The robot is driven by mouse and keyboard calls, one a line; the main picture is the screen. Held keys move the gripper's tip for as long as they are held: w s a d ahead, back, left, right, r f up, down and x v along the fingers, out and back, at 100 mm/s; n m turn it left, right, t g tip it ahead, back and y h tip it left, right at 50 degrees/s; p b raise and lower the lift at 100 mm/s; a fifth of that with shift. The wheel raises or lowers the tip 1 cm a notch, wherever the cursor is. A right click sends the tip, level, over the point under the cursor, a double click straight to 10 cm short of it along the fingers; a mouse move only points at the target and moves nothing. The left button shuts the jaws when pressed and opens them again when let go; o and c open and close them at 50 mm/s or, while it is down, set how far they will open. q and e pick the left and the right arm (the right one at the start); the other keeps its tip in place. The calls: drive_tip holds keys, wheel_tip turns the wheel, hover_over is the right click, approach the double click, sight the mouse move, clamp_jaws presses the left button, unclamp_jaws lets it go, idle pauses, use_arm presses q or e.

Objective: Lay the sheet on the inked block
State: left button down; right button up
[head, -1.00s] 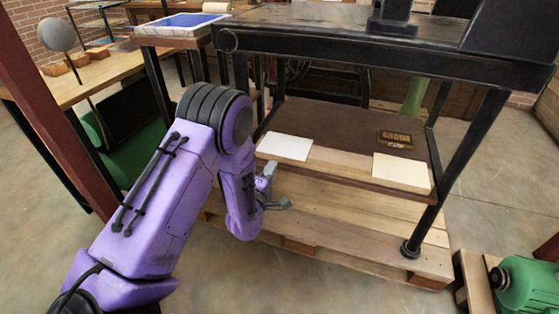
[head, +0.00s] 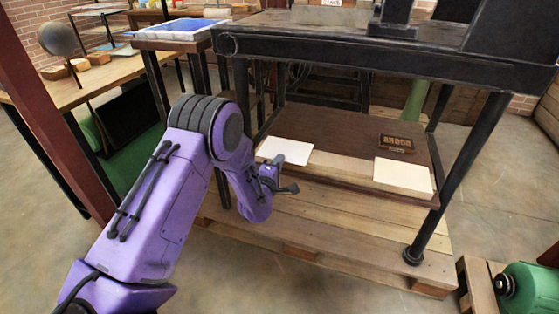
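A white sheet (head: 288,149) lies flat at the left of the lower shelf, near its front edge. A second, cream-white sheet (head: 404,176) lies at the right front of the shelf. A small brown block with raised letters (head: 397,143) sits behind the right sheet; I cannot tell whether it is inked. My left gripper (head: 284,175) is at the shelf's front edge, just below the left sheet in the picture. Its fingers are apart, with nothing seen between them. Its upper finger is close to the sheet's near edge; I cannot tell whether they touch. My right gripper is out of view.
The shelf (head: 340,125) lies under a black-framed press table (head: 390,60), whose top and legs hem it in. A wooden pallet (head: 330,222) is below. A blue-topped tray (head: 183,29) stands upper left. A green motor (head: 530,288) is at lower right.

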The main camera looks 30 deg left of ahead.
use_arm(q)
drive_tip(key=shift+s+d+r+p, duration=0.8)
drive_tip(key=shift+s+r+p, duration=2.25)
drive_tip(key=shift+s+p, duration=0.35)
drive_tip(key=b+v, duration=0.1)
drive_tip(key=v, duration=1.4)
drive_tip(key=shift+d, duration=0.1)
